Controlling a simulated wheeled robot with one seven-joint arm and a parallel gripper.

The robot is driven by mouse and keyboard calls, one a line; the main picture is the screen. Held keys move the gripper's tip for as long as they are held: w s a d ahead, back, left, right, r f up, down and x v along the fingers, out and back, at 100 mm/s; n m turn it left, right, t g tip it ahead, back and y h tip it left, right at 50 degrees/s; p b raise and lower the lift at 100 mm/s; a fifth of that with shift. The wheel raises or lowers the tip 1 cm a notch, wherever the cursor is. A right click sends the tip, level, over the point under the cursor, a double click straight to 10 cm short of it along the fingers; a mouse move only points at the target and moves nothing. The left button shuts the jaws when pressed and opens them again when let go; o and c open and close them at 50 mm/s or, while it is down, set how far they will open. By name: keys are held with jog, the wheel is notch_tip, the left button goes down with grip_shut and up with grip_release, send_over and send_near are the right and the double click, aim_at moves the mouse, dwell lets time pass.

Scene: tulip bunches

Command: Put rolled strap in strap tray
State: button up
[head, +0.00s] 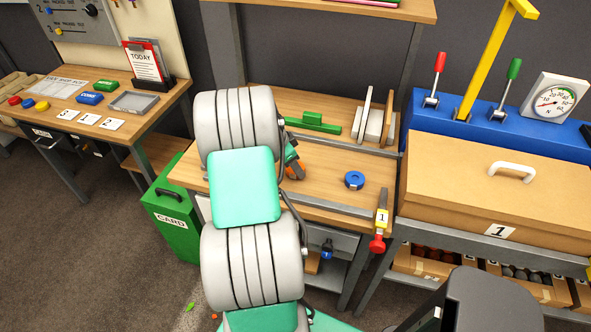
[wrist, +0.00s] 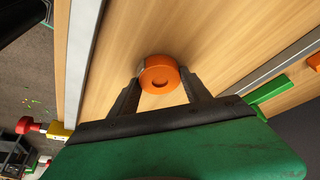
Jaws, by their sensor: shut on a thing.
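An orange roll (wrist: 158,76), which looks like the rolled strap, is between the two dark fingers of my gripper (wrist: 160,82) in the wrist view. The fingers are shut on its sides. In the head view the orange roll (head: 296,172) shows beside my arm, over the wooden workbench (head: 325,160); my arm hides most of my gripper. I cannot tell whether the roll touches the bench top. A shallow grey tray (head: 134,102) lies on the left table; I cannot tell whether it is the strap tray.
A blue roll (head: 354,180) lies on the bench to the right of my gripper. Green blocks (head: 313,123) and upright boards (head: 374,122) stand at the back. A large cardboard box (head: 500,185) stands at the right.

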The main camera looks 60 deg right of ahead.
jog(key=c, duration=0.5)
jog(key=shift+r, duration=0.1)
